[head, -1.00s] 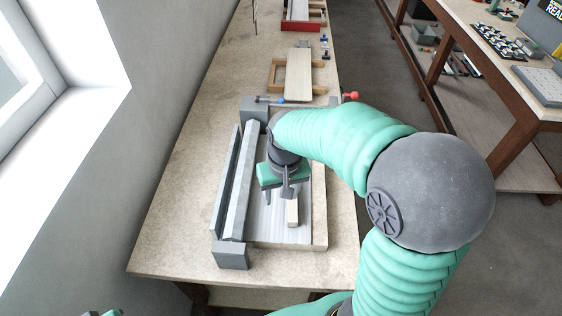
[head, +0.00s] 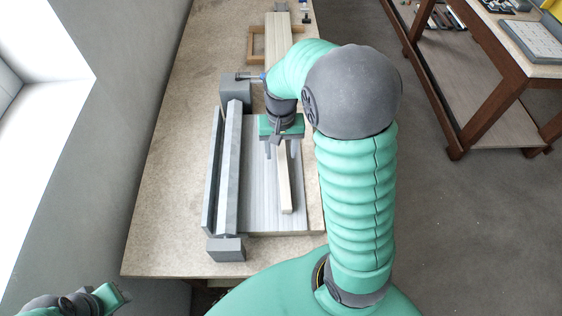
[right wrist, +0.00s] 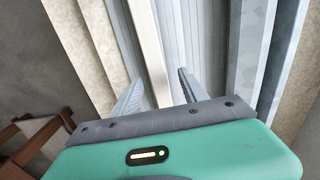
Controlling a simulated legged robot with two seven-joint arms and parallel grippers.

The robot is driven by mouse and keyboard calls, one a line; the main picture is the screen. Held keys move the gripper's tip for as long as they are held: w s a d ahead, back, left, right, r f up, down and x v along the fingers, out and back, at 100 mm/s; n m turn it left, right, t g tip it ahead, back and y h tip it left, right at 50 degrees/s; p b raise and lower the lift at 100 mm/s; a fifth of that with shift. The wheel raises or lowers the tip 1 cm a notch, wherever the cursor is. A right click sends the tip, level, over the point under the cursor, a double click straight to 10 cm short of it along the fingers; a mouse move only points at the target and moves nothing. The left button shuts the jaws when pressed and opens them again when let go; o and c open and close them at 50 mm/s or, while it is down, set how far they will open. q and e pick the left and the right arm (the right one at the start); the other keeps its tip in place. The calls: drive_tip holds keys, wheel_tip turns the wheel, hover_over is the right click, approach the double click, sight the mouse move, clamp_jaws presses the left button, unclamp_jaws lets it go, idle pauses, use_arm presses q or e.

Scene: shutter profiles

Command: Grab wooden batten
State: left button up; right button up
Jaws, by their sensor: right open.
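The wooden batten (head: 285,190) is a pale, narrow strip lying lengthwise on the grey ribbed panel of the fixture, near its right side. My right gripper (head: 280,153) is open above the batten's far part, one finger on each side of it in the picture. In the right wrist view the batten (right wrist: 147,45) runs between the two spread fingers of the right gripper (right wrist: 158,90). Contact cannot be told. The gripper body hides the batten's far end in the head view. My left gripper (head: 112,297) shows only partly at the bottom left, its jaws unclear.
The ribbed panel (head: 258,205) is flanked on the left by grey metal profiles (head: 231,160) with end blocks (head: 226,249). A wooden frame with a board (head: 277,40) lies farther back on the workbench (head: 160,190). A wall is left; another table (head: 520,45) stands right.

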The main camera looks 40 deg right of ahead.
sight(283, 160)
drive_tip(key=f, duration=0.2)
drive_tip(key=s+d+f, duration=0.1)
drive_tip(key=shift+f, duration=0.2)
drive_tip(key=shift+a+f, duration=0.2)
drive_tip(key=shift+f, duration=0.15)
drive_tip(key=shift+w+a, duration=0.15)
drive_tip(key=shift+a, duration=0.4)
drive_tip(key=shift+a+r, duration=0.1)
drive_tip(key=shift+a, duration=0.05)
drive_tip(key=shift+c, duration=0.5)
drive_tip(key=shift+a, duration=0.1)
drive_tip(key=shift+c, duration=2.3)
drive_tip(key=shift+d, duration=0.55)
clamp_jaws()
use_arm(q)
drive_tip(key=shift+s+d+r, duration=0.1)
drive_tip(key=shift+s+d, duration=0.05)
drive_tip(key=shift+s, duration=0.2)
use_arm(e)
drive_tip(key=shift+a, duration=0.1)
